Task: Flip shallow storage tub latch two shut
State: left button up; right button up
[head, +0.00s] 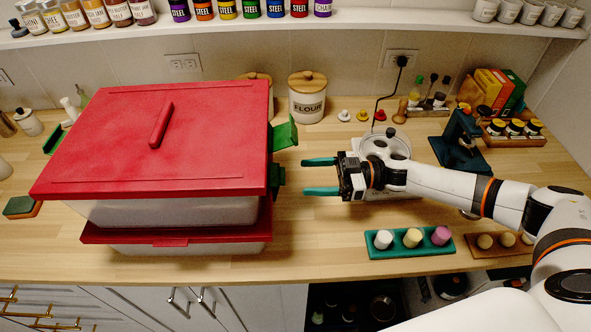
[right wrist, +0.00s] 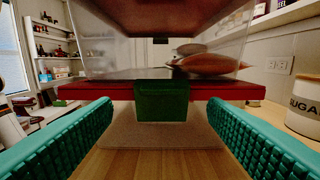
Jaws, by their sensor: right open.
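Two clear tubs with red lids are stacked on the counter in the head view: a deeper upper tub (head: 165,213) and a shallow lower tub (head: 190,248). A green latch (head: 284,135) sticks out at the stack's right side, and a lower green latch (head: 278,175) shows nearer the front. My right gripper (head: 292,176) is open and empty, its teal fingers pointing left at this side. In the right wrist view, a green latch (right wrist: 162,102) at the lower tub's red lid rim lies straight ahead between the fingers. Its exact angle is hard to tell. My left gripper is out of view.
Another green latch (head: 56,138) shows at the stack's left. A flour canister (head: 307,97) stands behind. A white appliance (head: 385,145) is behind my right wrist, and a teal tray (head: 408,243) with several small cylinders lies at the front. The counter just right of the tubs is clear.

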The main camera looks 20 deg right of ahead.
aim_at(283, 175)
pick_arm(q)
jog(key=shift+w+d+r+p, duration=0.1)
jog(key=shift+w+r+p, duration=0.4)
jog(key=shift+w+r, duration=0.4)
pick_arm(e)
jog(key=x, duration=0.4)
jog(key=shift+w+a, duration=0.15)
jog(key=shift+a, duration=0.1)
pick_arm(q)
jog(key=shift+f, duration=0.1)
pick_arm(e)
jog(key=shift+c, duration=0.2)
jog(key=c, duration=1)
jog(key=shift+o, duration=0.2)
jog(key=h+p, duration=0.1)
jog(key=p, duration=0.1)
jog(key=r+h+p, duration=0.1)
jog(key=p, duration=0.2)
jog(key=shift+w+a+r+g+p, duration=0.15)
jog(key=shift+a+r+g+p, duration=0.1)
jog(key=shift+a+g+p, duration=0.1)
jog(key=shift+a+f+h+p, duration=0.1)
jog(key=shift+f+h+p, duration=0.15)
jog(key=shift+p, duration=0.25)
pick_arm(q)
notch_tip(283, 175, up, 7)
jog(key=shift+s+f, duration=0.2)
pick_arm(e)
jog(key=o, duration=1)
